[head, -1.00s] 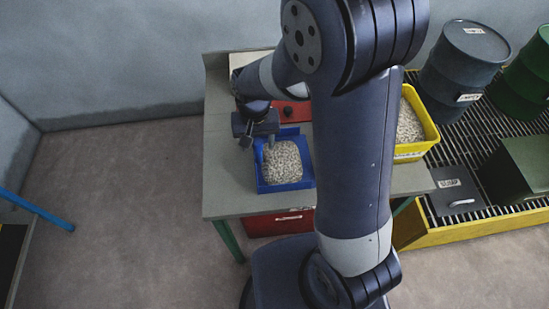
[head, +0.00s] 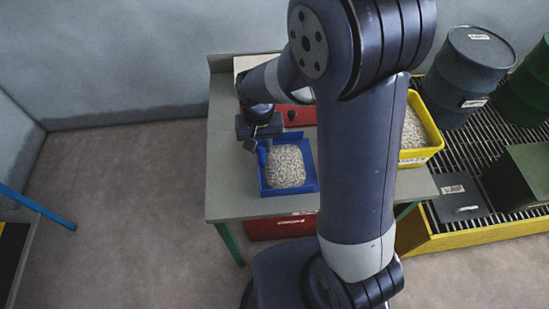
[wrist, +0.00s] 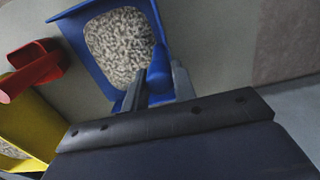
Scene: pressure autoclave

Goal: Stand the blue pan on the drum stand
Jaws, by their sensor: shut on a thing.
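The blue pan (head: 264,180) is a square open tray filled with pale pellets, flat on the grey table. It also shows at the top of the wrist view (wrist: 88,58). My gripper (head: 262,143) is at the pan's back-left corner. In the wrist view my gripper (wrist: 158,82) has its two fingers on either side of a rounded blue handle (wrist: 158,66) of the pan, shut on it. The drum stand (head: 480,236) appears to be the yellow-edged grated platform at the right, holding drums. My arm hides part of the table.
A yellow bin (head: 425,153) of pellets stands at the table's right end. A red item (head: 298,114) lies behind the pan. The stand carries a blue-grey drum (head: 478,75), a green drum (head: 530,90), a dark flat box (head: 458,197) and a green box (head: 525,178). Some grating between them is bare.

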